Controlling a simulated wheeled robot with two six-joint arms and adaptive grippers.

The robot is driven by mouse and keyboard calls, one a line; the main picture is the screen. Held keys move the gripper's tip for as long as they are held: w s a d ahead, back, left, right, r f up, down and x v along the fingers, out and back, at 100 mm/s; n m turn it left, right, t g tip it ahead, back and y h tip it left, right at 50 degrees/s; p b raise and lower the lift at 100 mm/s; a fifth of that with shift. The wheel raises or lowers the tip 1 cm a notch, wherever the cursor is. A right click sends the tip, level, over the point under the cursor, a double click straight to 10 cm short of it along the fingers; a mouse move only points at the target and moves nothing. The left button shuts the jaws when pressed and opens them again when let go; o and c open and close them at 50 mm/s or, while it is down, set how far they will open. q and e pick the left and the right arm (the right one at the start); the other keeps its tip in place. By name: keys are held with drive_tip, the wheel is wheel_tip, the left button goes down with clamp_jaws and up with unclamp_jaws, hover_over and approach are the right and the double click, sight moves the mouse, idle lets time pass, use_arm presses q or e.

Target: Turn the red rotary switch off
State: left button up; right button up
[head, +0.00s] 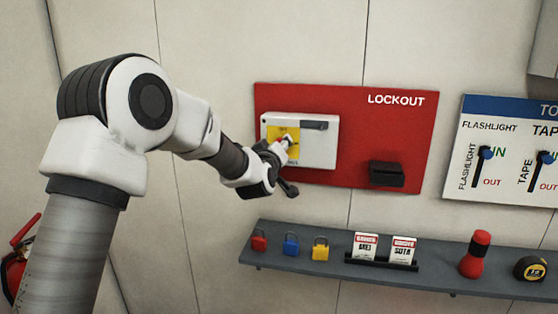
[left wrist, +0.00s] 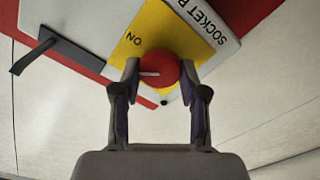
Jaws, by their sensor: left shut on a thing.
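The red rotary switch (left wrist: 159,68) sits on a yellow plate (left wrist: 150,30) on a white box (head: 318,151), which is mounted on the red lockout board (head: 385,140). In the left wrist view its white pointer line lies roughly level, towards the word ON. My left gripper (head: 284,147) is at the switch in the head view. In the left wrist view my left gripper (left wrist: 160,78) is shut on the red knob, one finger on each side. In the head view the gripper hides most of the knob. My right gripper is not in view.
A grey shelf (head: 300,266) below the board carries small padlocks (head: 291,245), two tags (head: 384,247), a red flashlight (head: 475,254) and a tape measure (head: 531,268). A black holder (head: 386,174) is on the board. A tool board (head: 510,140) hangs at right.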

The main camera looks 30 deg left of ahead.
use_arm(q)
drive_tip(key=n+b, duration=1)
drive_tip(key=b, duration=0.2)
drive_tip(key=shift+a+f+n, duration=0.1)
drive_tip(key=shift+n, duration=0.3)
drive_tip(key=o, duration=0.9)
drive_tip(key=shift+c, duration=0.2)
drive_tip(key=shift+o, duration=1.2)
drive_tip(key=shift+w+f, duration=0.1)
